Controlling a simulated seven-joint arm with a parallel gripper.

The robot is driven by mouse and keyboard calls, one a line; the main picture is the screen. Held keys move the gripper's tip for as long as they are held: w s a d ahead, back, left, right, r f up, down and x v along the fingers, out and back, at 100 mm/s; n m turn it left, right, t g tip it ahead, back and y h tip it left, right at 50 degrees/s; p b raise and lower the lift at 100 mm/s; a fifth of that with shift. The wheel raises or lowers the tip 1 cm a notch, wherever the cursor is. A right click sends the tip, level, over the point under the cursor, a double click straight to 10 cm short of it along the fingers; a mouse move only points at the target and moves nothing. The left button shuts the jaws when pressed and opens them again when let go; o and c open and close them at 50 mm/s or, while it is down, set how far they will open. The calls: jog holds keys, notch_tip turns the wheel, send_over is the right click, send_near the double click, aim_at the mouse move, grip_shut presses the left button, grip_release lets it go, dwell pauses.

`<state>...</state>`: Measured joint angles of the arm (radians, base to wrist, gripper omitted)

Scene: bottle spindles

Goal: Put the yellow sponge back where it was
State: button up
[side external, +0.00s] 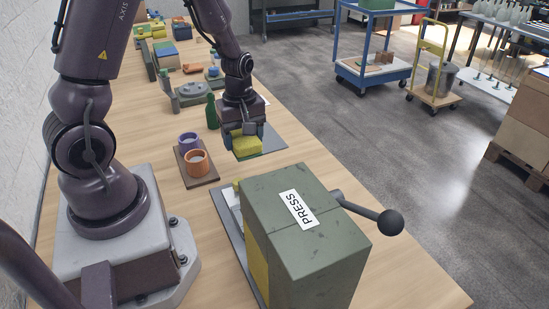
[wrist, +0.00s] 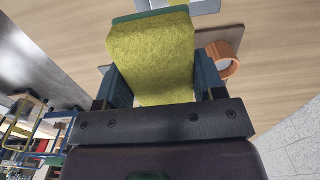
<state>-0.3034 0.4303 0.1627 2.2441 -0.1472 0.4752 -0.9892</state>
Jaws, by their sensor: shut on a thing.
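The yellow sponge (side external: 247,145) is held between the fingers of my gripper (side external: 241,134), above or at a grey mat (side external: 270,138) on the wooden bench. I cannot tell whether it touches the mat. In the wrist view the sponge (wrist: 152,55) fills the space between the two blue-green fingers of my gripper (wrist: 160,85), and a green layer shows along its far edge. My gripper is shut on it.
The large green press (side external: 305,235) with its black-knobbed lever stands in front. An orange cup (side external: 195,163) and a purple cup (side external: 189,143) stand on a brown board left of the mat. A green bottle (side external: 212,111) is just behind. Bench items crowd the far end.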

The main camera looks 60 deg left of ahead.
jog(key=w+a+f, duration=0.3)
jog(key=w, duration=0.3)
send_over(274, 163)
jog(key=f, duration=0.5)
jog(key=shift+s+d+f, duration=0.1)
jog(key=shift+s+d, duration=0.05)
jog(key=shift+s, duration=0.05)
jog(key=shift+w+f, duration=0.2)
jog(key=shift+f, duration=1.6)
jog(key=shift+f, duration=0.1)
jog(key=o, duration=0.9)
